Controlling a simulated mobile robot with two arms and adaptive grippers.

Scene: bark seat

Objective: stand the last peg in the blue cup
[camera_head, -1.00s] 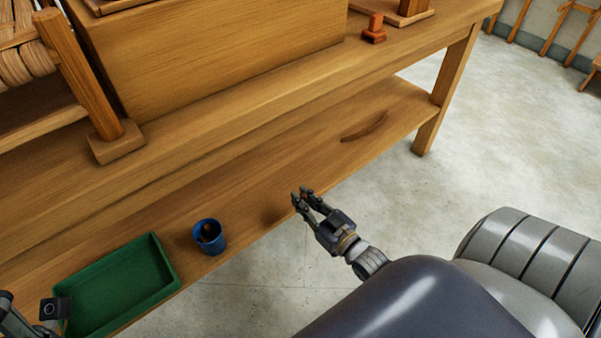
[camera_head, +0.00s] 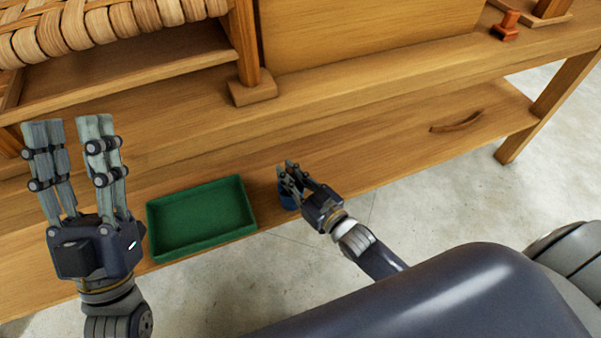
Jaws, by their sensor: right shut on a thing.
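The blue cup (camera_head: 287,201) stands on the lower shelf, right of the green tray. It is mostly hidden behind my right gripper (camera_head: 289,168), so its inside does not show. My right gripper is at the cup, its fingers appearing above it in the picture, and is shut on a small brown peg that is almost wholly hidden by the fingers. Whether the peg touches the cup cannot be told. My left gripper (camera_head: 74,125) is open and empty, fingers upward in the picture, left of the tray.
The green tray (camera_head: 200,244) looks empty on the lower shelf (camera_head: 370,150). A brown curved piece (camera_head: 457,122) lies farther right on it. A wooden post on a block (camera_head: 251,88) and a reddish wooden piece (camera_head: 507,25) stand on the upper level. The shelf between cup and curved piece is clear.

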